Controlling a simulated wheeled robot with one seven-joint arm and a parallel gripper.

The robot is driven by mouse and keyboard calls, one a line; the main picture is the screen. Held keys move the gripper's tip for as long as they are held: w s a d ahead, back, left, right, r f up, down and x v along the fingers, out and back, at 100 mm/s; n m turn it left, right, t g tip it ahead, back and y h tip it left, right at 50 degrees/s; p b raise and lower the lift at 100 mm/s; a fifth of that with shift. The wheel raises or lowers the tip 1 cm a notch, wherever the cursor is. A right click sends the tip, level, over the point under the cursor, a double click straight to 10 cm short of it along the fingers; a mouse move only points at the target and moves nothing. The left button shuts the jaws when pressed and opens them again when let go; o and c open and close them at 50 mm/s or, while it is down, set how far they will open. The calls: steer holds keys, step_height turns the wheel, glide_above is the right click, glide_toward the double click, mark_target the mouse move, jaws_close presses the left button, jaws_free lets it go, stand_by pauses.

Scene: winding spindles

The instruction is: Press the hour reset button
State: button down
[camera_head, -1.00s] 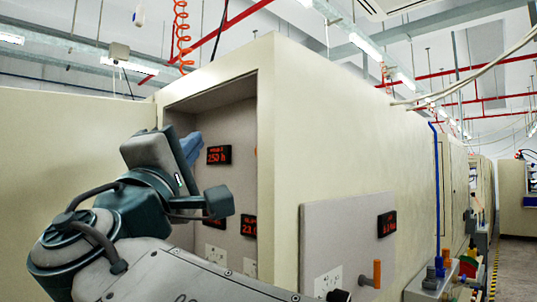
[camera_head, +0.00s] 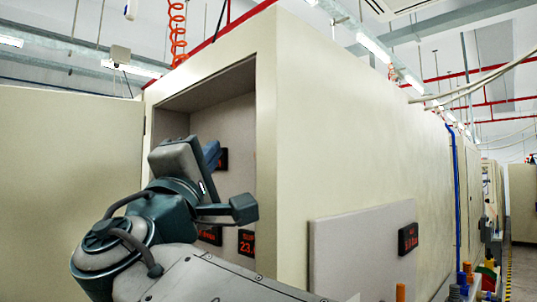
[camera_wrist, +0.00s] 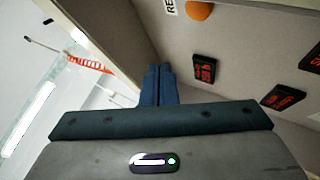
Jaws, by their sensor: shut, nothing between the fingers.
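My gripper (camera_wrist: 162,84) is shut and empty, its two blue fingers side by side. In the head view my gripper (camera_head: 212,154) reaches into the recess of a cream cabinet (camera_head: 350,130), in front of a red-digit display (camera_head: 222,160). An orange round button (camera_wrist: 199,10) shows at the top of the wrist view, partly cut off, beside a label (camera_wrist: 171,6) whose visible letters begin with "RE". The fingertips are apart from the button in the picture. I cannot read whether it is the hour reset button.
Other red displays (camera_wrist: 204,69) (camera_wrist: 283,97) sit on the recess panel. The recess has a thick cream frame (camera_head: 266,130). A side panel (camera_head: 350,250) with another display (camera_head: 408,239) stands at the right. Orange coiled hose (camera_head: 178,35) hangs above.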

steer(key=w+d, duration=0.4)
steer(key=w, duration=0.1)
steer(key=shift+d, duration=0.15)
steer(key=shift+b, duration=0.35)
stand_by(1.7)
steer(key=shift+w+d+b, duration=0.25)
steer(key=shift+w+b, duration=0.05)
steer(key=shift+w+d, duration=0.2)
steer(key=shift+d, duration=0.05)
stand_by(0.8)
steer(key=shift+d+r+b, duration=0.15)
steer(key=shift+d+b, duration=0.05)
steer(key=shift+b, duration=0.15)
stand_by(0.5)
steer(key=shift+a+b, duration=0.2)
steer(key=shift+b, duration=0.15)
stand_by(0.3)
